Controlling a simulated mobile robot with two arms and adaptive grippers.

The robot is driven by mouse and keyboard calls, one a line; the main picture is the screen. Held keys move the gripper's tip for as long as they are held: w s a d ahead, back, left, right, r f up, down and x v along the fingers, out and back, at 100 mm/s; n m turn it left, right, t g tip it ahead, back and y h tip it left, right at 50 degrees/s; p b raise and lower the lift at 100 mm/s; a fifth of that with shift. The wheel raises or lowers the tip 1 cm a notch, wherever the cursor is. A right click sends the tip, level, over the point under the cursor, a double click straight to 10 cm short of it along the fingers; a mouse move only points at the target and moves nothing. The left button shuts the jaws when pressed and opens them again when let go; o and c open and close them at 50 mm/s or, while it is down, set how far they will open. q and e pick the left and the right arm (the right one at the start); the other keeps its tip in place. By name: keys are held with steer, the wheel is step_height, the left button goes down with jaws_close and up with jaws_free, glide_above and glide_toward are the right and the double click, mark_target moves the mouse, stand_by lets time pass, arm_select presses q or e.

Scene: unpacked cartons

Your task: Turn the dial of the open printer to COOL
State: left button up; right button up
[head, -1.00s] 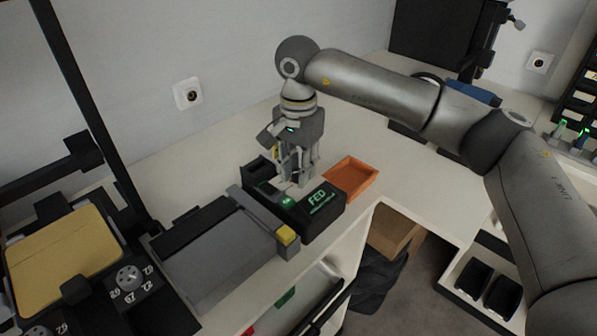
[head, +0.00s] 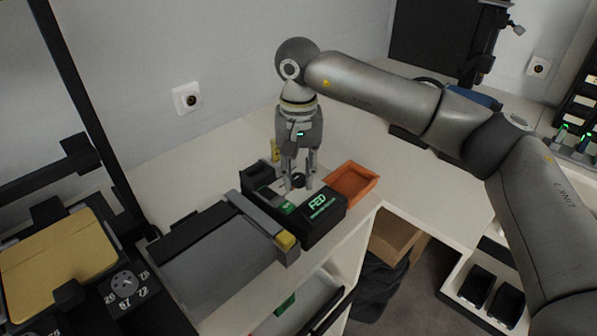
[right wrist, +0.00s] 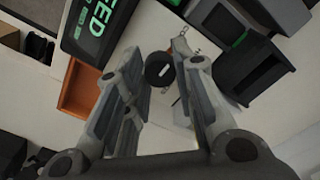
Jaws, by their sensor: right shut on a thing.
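The open printer's yellow bed (head: 58,262) is at the left of the head view, inside a dark frame. A round grey dial (head: 125,283) with numbers around it sits beside the bed; I cannot read COOL there. My right gripper (head: 299,184) is well to the right of that dial, pointing down by the black box marked FED (head: 320,216). It is shut on a small round black piece (head: 298,180). In the right wrist view that piece (right wrist: 158,70) shows a white mark between the fingers (right wrist: 156,62). My left gripper is out of view.
An orange tray (head: 352,182) lies right of the FED box. A grey machine (head: 215,262) with a yellow block (head: 286,241) stands between the box and the printer. A black bin (right wrist: 255,70) is close to the right finger.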

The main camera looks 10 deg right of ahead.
mark_target(298, 176)
stand_by(0.3)
steer(key=o, duration=1)
steer(key=shift+o, duration=0.2)
step_height(298, 176, up, 12)
